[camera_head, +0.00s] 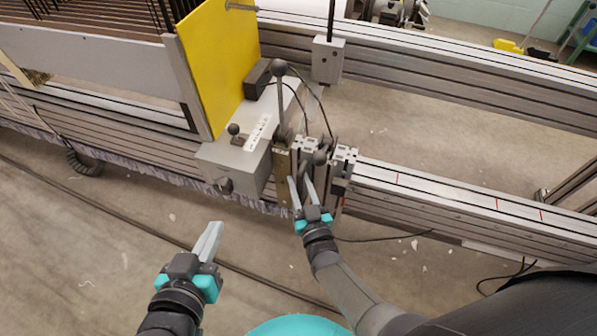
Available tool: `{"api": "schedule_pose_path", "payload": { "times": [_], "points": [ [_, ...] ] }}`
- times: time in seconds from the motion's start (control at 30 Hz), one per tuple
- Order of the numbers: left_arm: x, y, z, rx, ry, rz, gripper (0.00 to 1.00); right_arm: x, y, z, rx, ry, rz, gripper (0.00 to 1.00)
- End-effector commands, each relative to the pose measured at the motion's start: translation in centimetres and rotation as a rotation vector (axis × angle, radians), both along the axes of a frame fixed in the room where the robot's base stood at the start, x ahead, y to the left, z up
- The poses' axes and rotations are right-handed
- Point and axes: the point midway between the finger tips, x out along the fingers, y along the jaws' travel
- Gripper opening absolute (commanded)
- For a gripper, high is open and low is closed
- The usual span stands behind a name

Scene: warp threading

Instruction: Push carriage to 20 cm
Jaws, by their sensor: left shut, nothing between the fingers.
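The carriage is a grey box (236,168) with a tall yellow panel (221,62) and black-knobbed levers, seated on the long metal rail (440,195). A slotted metal block (342,160) stands at its right end. The rail has thin red marks to the right of the carriage. My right gripper (299,184) is at the carriage's right end, in front of the slotted blocks, with its two fingers apart. I cannot tell whether they touch the carriage. My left gripper (211,234) is shut and empty, above the floor in front of the carriage and apart from it.
A second rail (460,75) runs behind, with a small grey block (327,60) on it. The near rail right of the carriage looks clear. A dark cable (120,217) lies along the floor in front. A yellow object (508,46) stands at the back right.

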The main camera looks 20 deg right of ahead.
Motion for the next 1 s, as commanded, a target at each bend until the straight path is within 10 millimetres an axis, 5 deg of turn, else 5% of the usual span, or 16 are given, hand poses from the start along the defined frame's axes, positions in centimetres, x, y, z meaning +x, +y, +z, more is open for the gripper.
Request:
{"api": "schedule_pose_path", "payload": {
  "times": [0.23,0.57,1.0],
  "points": [
    [-0.14,-0.1,-0.18,-0.001,0.003,-0.003,0.0,-0.01,0.05,-0.02,0.0,0.001,0.0,0.34],
    [-0.26,-0.08,-0.3,0.001,0.009,-0.004,0.0,-0.01,0.05,-0.02,0.0,0.001,0.0,0.0],
    [-0.23,-0.02,-0.25,0.001,0.008,-0.003,0.0,0.0,0.05,-0.02,0.0,0.001,0.001,0.0]
  ]
}}
